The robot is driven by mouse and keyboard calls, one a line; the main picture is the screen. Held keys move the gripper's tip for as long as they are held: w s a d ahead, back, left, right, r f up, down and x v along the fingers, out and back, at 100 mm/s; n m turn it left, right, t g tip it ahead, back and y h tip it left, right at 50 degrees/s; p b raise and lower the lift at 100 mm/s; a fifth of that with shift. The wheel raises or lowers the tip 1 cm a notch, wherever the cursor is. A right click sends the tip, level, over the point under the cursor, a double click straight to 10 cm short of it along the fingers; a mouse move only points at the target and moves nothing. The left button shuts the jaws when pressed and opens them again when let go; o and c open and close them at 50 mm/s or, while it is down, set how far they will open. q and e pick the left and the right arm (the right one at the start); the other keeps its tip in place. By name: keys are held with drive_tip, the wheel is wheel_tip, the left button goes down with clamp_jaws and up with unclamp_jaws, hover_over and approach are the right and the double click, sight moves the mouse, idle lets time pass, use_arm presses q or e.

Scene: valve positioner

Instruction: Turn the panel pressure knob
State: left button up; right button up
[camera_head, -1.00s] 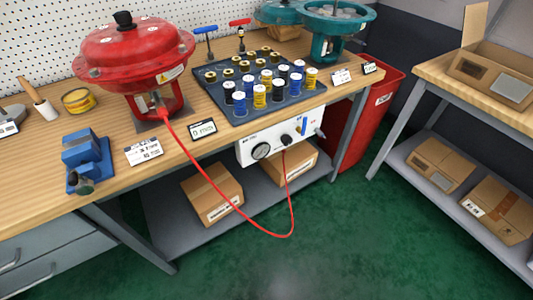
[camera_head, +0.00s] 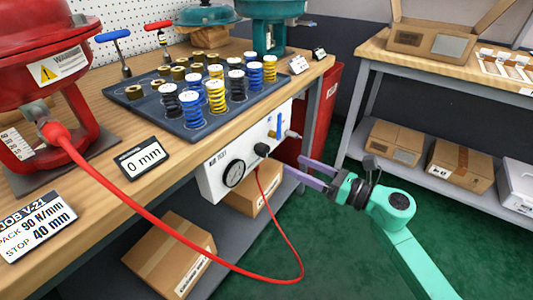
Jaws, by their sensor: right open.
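The white pressure panel (camera_head: 215,178) hangs at the front edge of the workbench. Its black knob (camera_head: 262,149) sits right of a round gauge (camera_head: 234,173). A red hose (camera_head: 210,258) runs from the panel, below the knob, to the red actuator (camera_head: 40,70). My right gripper (camera_head: 293,166) has purple fingers and comes in from the lower right. It is open, with its fingertips a little right of the knob and pointing toward the panel. Whether the fingertips touch the panel is hard to tell. My left gripper is not in view.
A dark tray (camera_head: 118,97) holds several blue, yellow and dark springs on the bench (camera_head: 90,180). A display reads 0 mm (camera_head: 142,158). Cardboard boxes (camera_head: 168,252) sit on the shelf below. A red bin (camera_head: 322,110) stands behind my gripper. The green floor is clear.

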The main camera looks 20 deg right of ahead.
sight(267, 152)
drive_tip(key=x, duration=0.9)
drive_tip(key=shift+w+a+p, duration=0.15)
drive_tip(key=shift+w+p, duration=0.15)
drive_tip(key=shift+w, duration=0.05)
drive_tip(key=shift+w+a, duration=0.15)
drive_tip(key=shift+a, duration=0.05)
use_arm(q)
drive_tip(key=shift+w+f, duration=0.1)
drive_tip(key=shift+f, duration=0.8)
use_arm(e)
clamp_jaws()
